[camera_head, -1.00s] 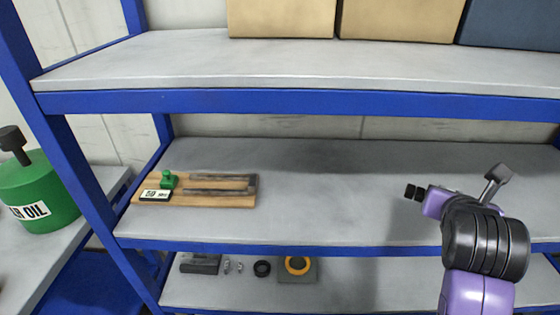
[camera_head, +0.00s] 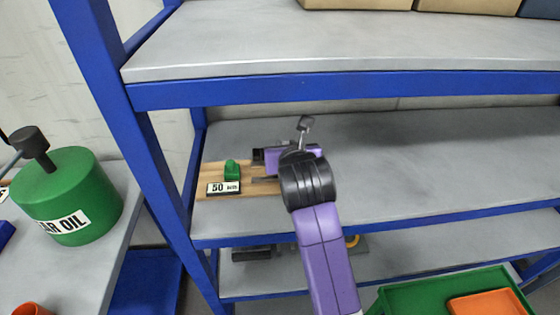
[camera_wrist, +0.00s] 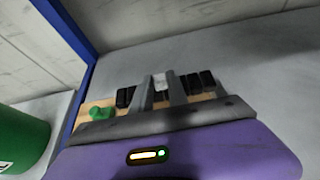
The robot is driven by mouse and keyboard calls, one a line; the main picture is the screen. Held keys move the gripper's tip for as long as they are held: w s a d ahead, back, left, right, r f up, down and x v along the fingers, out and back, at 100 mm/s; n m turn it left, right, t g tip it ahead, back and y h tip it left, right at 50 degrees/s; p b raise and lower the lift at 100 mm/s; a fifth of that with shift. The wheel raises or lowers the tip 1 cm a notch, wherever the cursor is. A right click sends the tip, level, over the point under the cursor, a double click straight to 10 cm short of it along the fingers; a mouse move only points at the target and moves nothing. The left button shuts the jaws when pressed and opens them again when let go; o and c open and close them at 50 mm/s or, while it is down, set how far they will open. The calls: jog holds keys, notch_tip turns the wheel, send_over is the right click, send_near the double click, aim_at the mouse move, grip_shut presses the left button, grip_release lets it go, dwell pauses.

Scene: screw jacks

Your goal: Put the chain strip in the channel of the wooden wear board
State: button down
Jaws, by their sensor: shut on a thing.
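The wooden wear board (camera_head: 212,177) lies on the middle shelf, with a green knob and a white "50" label at its left end. It also shows in the wrist view (camera_wrist: 92,108), partly hidden by my gripper. My gripper (camera_wrist: 161,91) is over the board, its two grey fingers shut on the chain strip (camera_wrist: 193,82). The strip shows as a row of dark blocks across the fingers, with a pale part between them. In the head view my gripper (camera_head: 259,155) and arm cover the board's right part and most of the channel. I cannot tell whether the strip touches the board.
A blue shelf post (camera_head: 150,140) stands left of the board. The upper shelf (camera_head: 330,88) overhangs it. The middle shelf is clear to the right (camera_head: 430,150). A green oil can (camera_head: 70,190) stands at far left. Green and orange bins are at lower right.

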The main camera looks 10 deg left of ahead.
notch_tip(320, 180, down, 5)
jog(key=shift+a+r, duration=0.15)
jog(key=shift+r, duration=0.05)
jog(key=shift+f, duration=0.2)
jog(key=shift+f, duration=0.15)
jog(key=c, duration=1.3)
grip_release()
jog(key=v, duration=1.2)
